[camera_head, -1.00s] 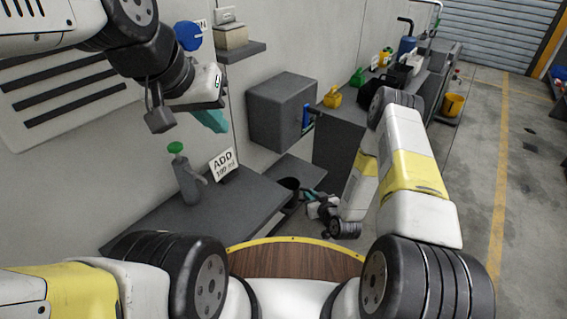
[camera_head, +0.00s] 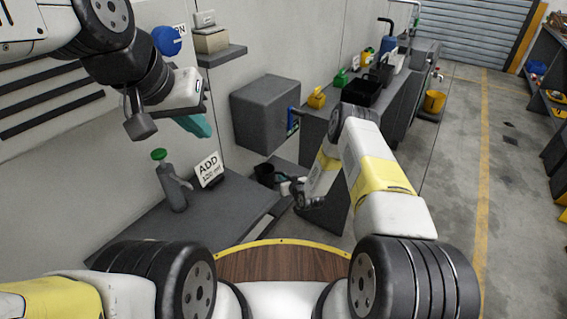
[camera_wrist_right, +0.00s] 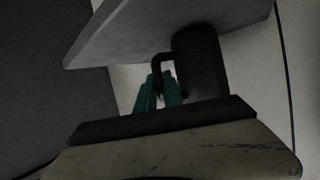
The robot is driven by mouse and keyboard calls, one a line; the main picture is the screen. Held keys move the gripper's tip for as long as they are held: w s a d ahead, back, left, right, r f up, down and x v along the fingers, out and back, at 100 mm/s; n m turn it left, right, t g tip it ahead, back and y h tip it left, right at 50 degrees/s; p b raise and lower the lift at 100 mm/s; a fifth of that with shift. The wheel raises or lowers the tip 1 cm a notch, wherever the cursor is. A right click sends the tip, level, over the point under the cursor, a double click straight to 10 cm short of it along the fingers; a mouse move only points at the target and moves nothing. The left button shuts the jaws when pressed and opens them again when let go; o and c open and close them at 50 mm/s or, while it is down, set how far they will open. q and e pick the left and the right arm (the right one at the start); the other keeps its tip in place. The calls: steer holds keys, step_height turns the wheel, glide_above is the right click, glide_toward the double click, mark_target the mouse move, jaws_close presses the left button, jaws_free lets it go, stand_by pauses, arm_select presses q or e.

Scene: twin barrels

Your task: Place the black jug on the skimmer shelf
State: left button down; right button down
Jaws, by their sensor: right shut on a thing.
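The black jug (camera_head: 265,172) is dark and open-topped. In the head view it shows beyond the grey counter, beside the lower grey shelf (camera_head: 292,172). I cannot tell which ledge is the skimmer shelf. My right gripper (camera_head: 283,186) is at the jug's right side, partly hidden by its own arm. In the right wrist view, its teal fingers (camera_wrist_right: 158,92) are shut on the handle of the jug (camera_wrist_right: 200,65), under a grey slab-like surface. My left gripper (camera_head: 193,124) hangs empty in front of the wall, above the counter; its finger gap is not clear.
The grey counter (camera_head: 135,222) holds a grey bottle with a green cap (camera_head: 173,186) and an ADD sign (camera_head: 208,170). A grey wall box (camera_head: 264,112) hangs above the lower shelf. A wall ledge (camera_head: 225,56) carries a small box. Open floor lies on the right.

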steer(key=shift+f, duration=0.3)
steer(key=shift+f, duration=0.15)
steer(key=c, duration=1.5)
jaws_free()
